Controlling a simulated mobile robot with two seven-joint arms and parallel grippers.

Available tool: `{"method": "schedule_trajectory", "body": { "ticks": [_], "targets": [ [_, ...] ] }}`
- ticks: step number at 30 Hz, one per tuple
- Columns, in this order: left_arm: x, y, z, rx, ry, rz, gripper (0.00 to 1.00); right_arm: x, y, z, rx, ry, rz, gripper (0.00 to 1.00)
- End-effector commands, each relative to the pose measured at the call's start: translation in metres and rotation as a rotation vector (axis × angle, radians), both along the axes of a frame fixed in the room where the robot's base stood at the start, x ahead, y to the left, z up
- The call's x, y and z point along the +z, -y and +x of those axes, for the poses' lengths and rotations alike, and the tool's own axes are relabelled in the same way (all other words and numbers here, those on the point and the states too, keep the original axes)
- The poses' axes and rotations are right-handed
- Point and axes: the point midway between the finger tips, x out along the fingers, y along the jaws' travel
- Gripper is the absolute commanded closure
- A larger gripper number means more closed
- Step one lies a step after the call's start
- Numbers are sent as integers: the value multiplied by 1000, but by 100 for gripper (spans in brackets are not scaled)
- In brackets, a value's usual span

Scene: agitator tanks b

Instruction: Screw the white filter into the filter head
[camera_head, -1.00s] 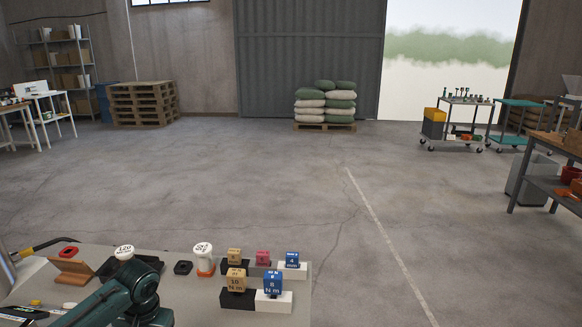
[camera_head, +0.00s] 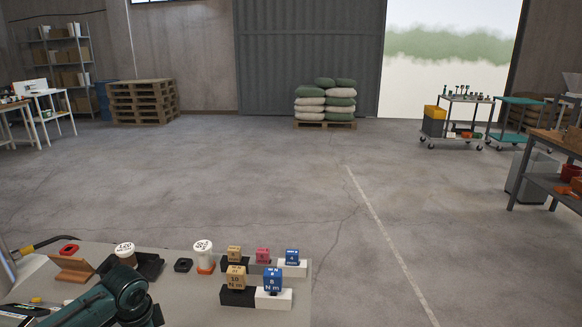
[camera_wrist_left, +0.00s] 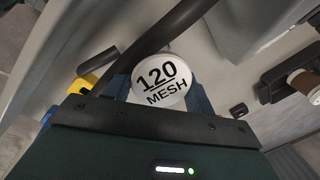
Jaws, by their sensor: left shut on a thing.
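A white round cap marked "120 MESH" (camera_wrist_left: 160,80) fills the middle of the left wrist view. My left gripper (camera_wrist_left: 155,102) is shut on this white filter, with blue fingers at its two sides. The arm hides my gripper's fingers there. A second white-capped piece (camera_head: 202,248) stands to its right on an orange base; its lettering is too small to read. I cannot make out the filter head for certain. My right gripper is not in view.
The grey bench (camera_head: 195,300) carries a brown wedge-shaped stand (camera_head: 73,269), a small black block (camera_head: 183,265), and several lettered cubes on blocks, such as a blue cube (camera_head: 273,279). A dark curved bar (camera_wrist_left: 165,30) passes close above the cap in the wrist view.

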Motion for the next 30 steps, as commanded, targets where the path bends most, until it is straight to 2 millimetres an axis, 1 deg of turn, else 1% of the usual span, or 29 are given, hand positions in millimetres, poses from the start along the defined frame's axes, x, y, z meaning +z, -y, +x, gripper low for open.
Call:
{"method": "schedule_trajectory", "body": {
  "ticks": [1, 6, 13, 15, 18, 26, 28, 30],
  "targets": [
    [-4, -2, -2, -78, -6, 3, 87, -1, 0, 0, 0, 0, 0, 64],
    [-4, -2, -2, -351, -8, 4, 87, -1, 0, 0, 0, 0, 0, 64],
    [-5, -2, -3, -680, -9, 2, 87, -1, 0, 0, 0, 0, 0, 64],
    [-5, -2, -3, -738, -10, 2, 87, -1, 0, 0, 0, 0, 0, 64],
    [-6, -2, -3, -774, -10, 1, 87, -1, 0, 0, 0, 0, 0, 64],
    [-6, -2, -3, -780, -10, 2, 87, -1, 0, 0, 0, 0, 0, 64],
    [-6, -2, -3, -814, -10, 2, 87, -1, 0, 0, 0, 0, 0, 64],
    [-6, -2, -2, -892, -10, 2, 87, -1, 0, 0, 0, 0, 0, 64]
  ]
}}
